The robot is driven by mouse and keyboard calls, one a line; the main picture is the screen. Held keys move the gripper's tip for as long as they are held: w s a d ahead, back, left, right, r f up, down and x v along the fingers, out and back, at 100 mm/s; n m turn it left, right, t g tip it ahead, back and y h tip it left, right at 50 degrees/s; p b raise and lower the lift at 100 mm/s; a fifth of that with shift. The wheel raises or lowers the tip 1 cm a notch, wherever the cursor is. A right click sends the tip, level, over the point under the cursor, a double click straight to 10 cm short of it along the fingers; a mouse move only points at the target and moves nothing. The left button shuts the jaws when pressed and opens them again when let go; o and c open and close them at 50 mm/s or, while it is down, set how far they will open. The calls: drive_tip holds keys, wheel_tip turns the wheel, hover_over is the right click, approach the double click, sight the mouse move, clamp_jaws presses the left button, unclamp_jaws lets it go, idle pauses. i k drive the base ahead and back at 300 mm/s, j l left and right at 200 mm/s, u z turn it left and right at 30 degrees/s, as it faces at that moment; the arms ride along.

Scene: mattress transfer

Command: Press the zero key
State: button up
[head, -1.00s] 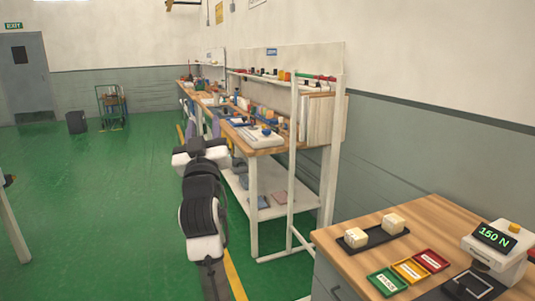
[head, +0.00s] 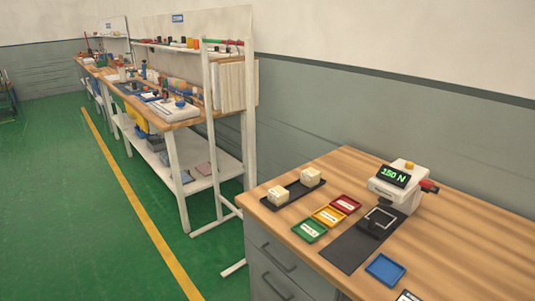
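A white tester (head: 396,188) stands on the wooden bench at the right. Its dark display (head: 393,175) reads "150 N" in green. A yellow-orange knob or button (head: 409,166) sits on its top, and a red part (head: 429,186) sticks out at its right side. A dark square plate (head: 380,221) lies in front of it. No key marked zero can be made out at this size. My gripper is not in view.
The wooden bench (head: 460,255) also holds a black tray (head: 294,195) with two cream blocks, green, yellow and red trays (head: 330,215), a dark mat (head: 345,254) and a blue tray (head: 385,269). A long cluttered workbench (head: 190,125) stands behind; green floor (head: 70,200) is free.

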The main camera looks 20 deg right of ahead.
sight(409, 165)
drive_tip(key=z, duration=1.2)
